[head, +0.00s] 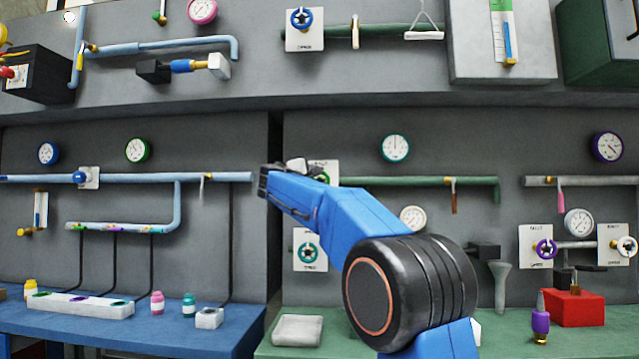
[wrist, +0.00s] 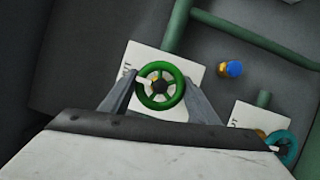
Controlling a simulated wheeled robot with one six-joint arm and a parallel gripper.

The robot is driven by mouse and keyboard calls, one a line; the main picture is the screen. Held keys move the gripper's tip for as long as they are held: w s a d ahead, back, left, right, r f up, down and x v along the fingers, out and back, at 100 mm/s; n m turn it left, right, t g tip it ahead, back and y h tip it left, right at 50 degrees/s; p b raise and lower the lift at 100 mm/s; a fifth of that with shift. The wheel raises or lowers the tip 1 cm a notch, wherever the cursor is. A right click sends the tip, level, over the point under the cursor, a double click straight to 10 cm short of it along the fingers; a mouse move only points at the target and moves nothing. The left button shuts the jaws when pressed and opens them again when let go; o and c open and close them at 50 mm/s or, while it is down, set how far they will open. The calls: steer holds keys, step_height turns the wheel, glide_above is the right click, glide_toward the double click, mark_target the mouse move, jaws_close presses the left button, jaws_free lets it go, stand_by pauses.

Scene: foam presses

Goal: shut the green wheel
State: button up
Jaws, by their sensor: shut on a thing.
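The green wheel (wrist: 179,97) sits on a white plate (wrist: 150,55) in the wrist view. My gripper (wrist: 160,84) has one finger on each side of its rim and is shut on it. A short white pointer (wrist: 142,82) on the wheel's left side points left, towards partly legible lettering on the plate. In the head view the wheel (head: 322,178) is mostly hidden behind my gripper (head: 300,166).
A teal wheel (wrist: 284,148) on another white plate is at the lower right in the wrist view; in the head view it is below my gripper (head: 308,252). A blue knob (wrist: 234,68) and green pipe (wrist: 250,38) are close by.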

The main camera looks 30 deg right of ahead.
steer(key=o, duration=1.1)
steer(key=shift+f, duration=0.1)
steer(key=shift+c, duration=0.2)
steer(key=v, duration=1.7)
steer(key=shift+a, duration=0.2)
steer(key=shift+s, duration=0.15)
